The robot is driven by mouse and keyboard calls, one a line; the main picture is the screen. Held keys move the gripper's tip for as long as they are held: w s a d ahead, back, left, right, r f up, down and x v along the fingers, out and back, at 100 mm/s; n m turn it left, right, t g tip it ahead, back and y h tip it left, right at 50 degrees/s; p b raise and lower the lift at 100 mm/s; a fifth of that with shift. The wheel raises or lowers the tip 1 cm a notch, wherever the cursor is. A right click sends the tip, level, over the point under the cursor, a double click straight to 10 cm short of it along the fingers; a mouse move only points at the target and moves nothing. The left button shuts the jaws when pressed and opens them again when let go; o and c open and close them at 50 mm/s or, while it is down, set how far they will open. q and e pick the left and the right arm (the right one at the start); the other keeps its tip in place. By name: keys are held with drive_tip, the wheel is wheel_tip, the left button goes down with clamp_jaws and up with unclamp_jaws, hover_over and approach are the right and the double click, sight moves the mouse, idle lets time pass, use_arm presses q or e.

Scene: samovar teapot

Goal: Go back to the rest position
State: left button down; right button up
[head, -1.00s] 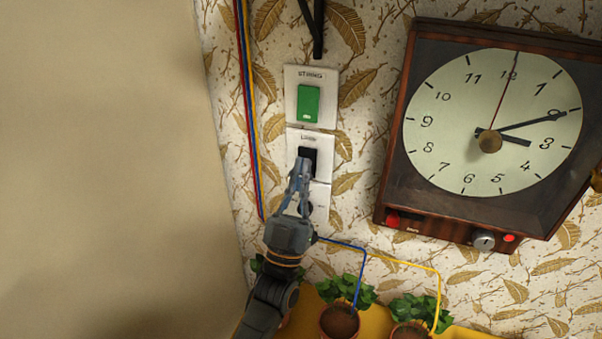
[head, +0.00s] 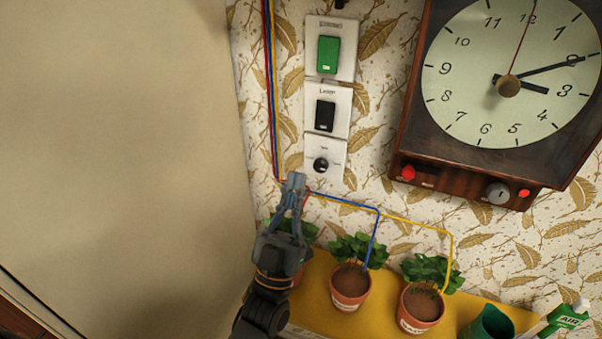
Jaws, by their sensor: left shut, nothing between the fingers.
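My left gripper (head: 296,182) is shut and empty. It points upward in front of the wall, just below and to the left of the lowest switch plate, which has a round black knob (head: 321,165). Above that plate are a black rocker switch (head: 325,116) and a green rocker switch (head: 328,55), both on white plates. The gripper appears apart from all of them. Its body partly hides a potted plant behind it. My right gripper is not in view.
A yellow shelf (head: 315,280) carries potted plants, including a middle pot (head: 349,287) and a right pot (head: 420,306), plus a green cup (head: 488,326) and a green-white carton (head: 565,317). A large clock (head: 508,85) hangs at right. Coloured wires run along the wall. The plain wall at left is clear.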

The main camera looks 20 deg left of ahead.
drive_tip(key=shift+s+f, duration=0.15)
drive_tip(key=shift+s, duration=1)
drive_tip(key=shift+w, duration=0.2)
